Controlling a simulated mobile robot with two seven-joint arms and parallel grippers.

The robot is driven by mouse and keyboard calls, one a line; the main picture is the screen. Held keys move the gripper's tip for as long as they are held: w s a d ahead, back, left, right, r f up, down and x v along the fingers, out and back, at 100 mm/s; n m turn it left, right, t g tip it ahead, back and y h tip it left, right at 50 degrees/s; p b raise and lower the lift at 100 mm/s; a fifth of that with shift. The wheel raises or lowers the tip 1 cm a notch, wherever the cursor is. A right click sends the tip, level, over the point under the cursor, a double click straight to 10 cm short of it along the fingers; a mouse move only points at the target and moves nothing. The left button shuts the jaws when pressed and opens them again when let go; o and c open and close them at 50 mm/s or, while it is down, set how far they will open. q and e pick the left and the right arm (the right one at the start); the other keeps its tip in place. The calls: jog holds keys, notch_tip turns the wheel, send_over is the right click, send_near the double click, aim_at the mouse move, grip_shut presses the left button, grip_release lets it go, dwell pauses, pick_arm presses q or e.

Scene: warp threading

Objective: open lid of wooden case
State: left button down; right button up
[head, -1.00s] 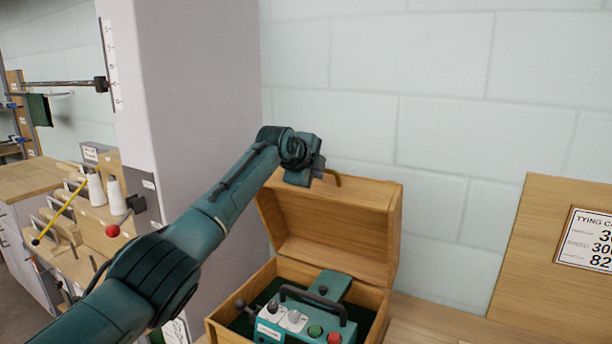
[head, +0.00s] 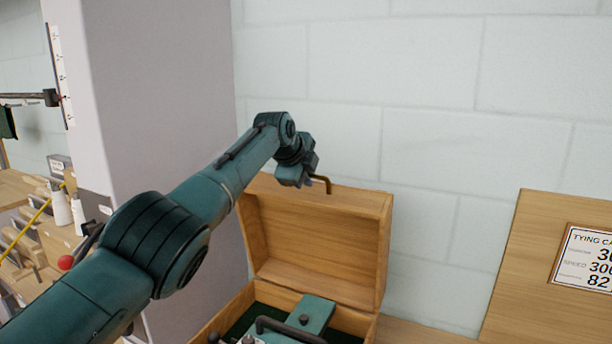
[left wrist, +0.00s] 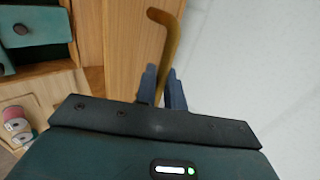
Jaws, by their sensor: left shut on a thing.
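The wooden case (head: 225,318) stands on the worktop with its lid (head: 310,235) raised up and back, close to the pale wall. A bent brass handle (head: 328,185) sticks out at the lid's top edge. My left gripper (head: 308,180) is at that edge, its fingers shut on the handle. In the left wrist view the handle (left wrist: 168,45) runs down between the two blue fingers (left wrist: 163,90). Inside the case lies a green device (head: 318,312) with a dark carrying handle, cut off by the bottom of the head view. My right gripper is not in view.
A grey column (head: 150,110) stands left of the case, near my left arm. A wooden board with a printed card (head: 590,262) leans at the right. White cones (head: 60,205) and a red knob (head: 66,262) show at the far left.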

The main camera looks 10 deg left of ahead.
pick_arm(q)
jog(key=shift+f, duration=0.3)
jog(key=c, duration=1.6)
grip_release()
jog(key=shift+d, duration=0.1)
jog(key=shift+c, duration=0.2)
jog(key=shift+r, duration=0.1)
